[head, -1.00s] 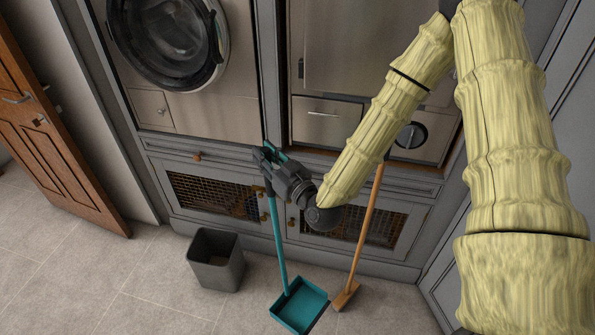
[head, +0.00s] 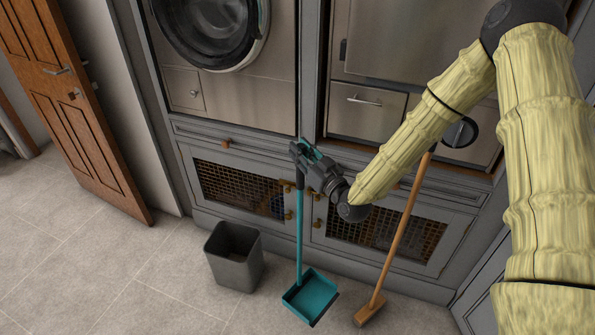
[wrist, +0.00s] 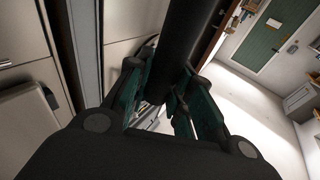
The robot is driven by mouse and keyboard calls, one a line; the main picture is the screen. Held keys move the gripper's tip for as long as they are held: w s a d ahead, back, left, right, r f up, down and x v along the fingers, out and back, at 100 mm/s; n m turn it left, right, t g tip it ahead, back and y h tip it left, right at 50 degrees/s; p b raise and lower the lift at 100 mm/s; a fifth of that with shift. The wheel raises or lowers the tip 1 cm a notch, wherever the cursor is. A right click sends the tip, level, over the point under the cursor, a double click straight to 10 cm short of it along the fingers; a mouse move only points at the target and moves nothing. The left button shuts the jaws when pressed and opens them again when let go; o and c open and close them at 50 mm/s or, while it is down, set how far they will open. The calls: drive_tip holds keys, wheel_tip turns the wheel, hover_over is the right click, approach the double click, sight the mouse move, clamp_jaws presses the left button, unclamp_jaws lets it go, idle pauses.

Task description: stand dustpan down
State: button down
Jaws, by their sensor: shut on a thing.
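The dustpan (head: 310,297) is teal, with a long upright teal handle that has a dark grip at its top. Its pan hangs low in front of the cabinets, at or just above the tiled floor; I cannot tell whether it touches. My gripper (head: 301,153) is shut on the dark upper part of the handle. In the wrist view the dark grip (wrist: 185,40) runs up between the fingers of my gripper (wrist: 165,100). The pan is out of sight in that view.
A grey bin (head: 234,257) stands left of the dustpan. A wooden-handled broom (head: 401,240) leans against the cabinet to its right. Mesh-fronted cabinets (head: 238,188) are close behind. Open floor lies at the left, before a wooden door (head: 75,95).

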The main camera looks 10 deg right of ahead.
drive_tip(key=w+f+b, duration=0.2)
drive_tip(key=f+b, duration=0.3)
drive_tip(key=f, duration=0.1)
drive_tip(key=w+f+n+y+b, duration=0.1)
drive_tip(key=w+f+b, duration=0.2)
drive_tip(key=f+b, duration=0.2)
drive_tip(key=shift+w+f, duration=0.35)
drive_tip(key=shift+f, duration=0.7)
drive_tip(key=shift+d+f+b, duration=0.1)
drive_tip(key=shift+f+b, duration=0.4)
drive_tip(key=shift+f, duration=0.25)
idle(0.4)
drive_tip(key=c, duration=1.2)
unclamp_jaws()
drive_tip(key=shift+o, duration=0.2)
drive_tip(key=v, duration=1.2)
drive_tip(key=shift+d, duration=0.15)
